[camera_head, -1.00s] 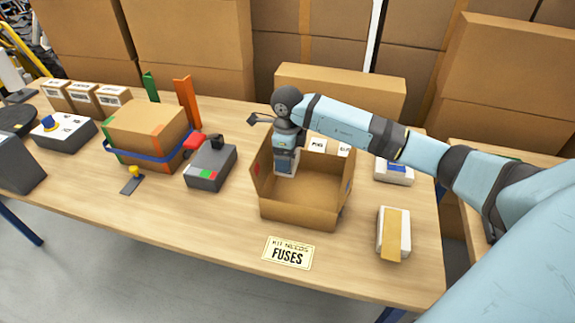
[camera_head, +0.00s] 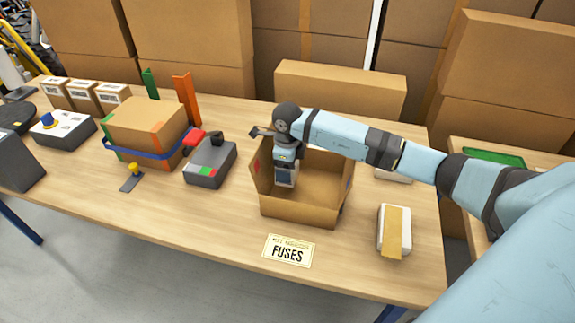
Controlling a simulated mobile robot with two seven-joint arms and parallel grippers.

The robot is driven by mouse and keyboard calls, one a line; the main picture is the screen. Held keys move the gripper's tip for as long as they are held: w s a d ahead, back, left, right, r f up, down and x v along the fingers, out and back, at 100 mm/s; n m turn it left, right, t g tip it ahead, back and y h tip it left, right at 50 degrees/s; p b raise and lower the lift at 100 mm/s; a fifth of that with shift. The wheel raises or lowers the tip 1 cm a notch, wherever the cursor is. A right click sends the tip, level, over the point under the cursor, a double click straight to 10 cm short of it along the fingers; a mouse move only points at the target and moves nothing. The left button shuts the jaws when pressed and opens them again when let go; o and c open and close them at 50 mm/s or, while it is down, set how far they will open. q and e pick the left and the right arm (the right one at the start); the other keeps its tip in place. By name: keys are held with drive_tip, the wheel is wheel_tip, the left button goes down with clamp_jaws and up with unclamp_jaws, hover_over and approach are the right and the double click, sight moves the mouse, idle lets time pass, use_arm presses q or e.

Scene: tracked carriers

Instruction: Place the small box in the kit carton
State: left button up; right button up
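The open kit carton (camera_head: 300,211) stands on the table, its flaps up. My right gripper (camera_head: 286,182) points down inside the carton's opening, near its left side. A small grey-blue shape with a pale edge shows at its lower end; I cannot tell whether this is the fingers or a held small box. The fingertips are not clearly visible. A white box with a tan band (camera_head: 394,231) lies to the right of the carton. Another white box (camera_head: 393,175) behind it is mostly covered by my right arm. My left gripper is not in view.
A card reading "FUSES" (camera_head: 287,251) lies in front of the carton. A grey device with a red part (camera_head: 210,163) and a strapped brown box (camera_head: 147,132) stand to the left. Large cartons (camera_head: 340,90) line the back.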

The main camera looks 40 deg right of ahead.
drive_tip(key=o, duration=0.9)
drive_tip(key=shift+f, duration=0.1)
drive_tip(key=shift+r, duration=0.25)
wheel_tip(320, 180, up, 13)
drive_tip(key=shift+f, duration=0.15)
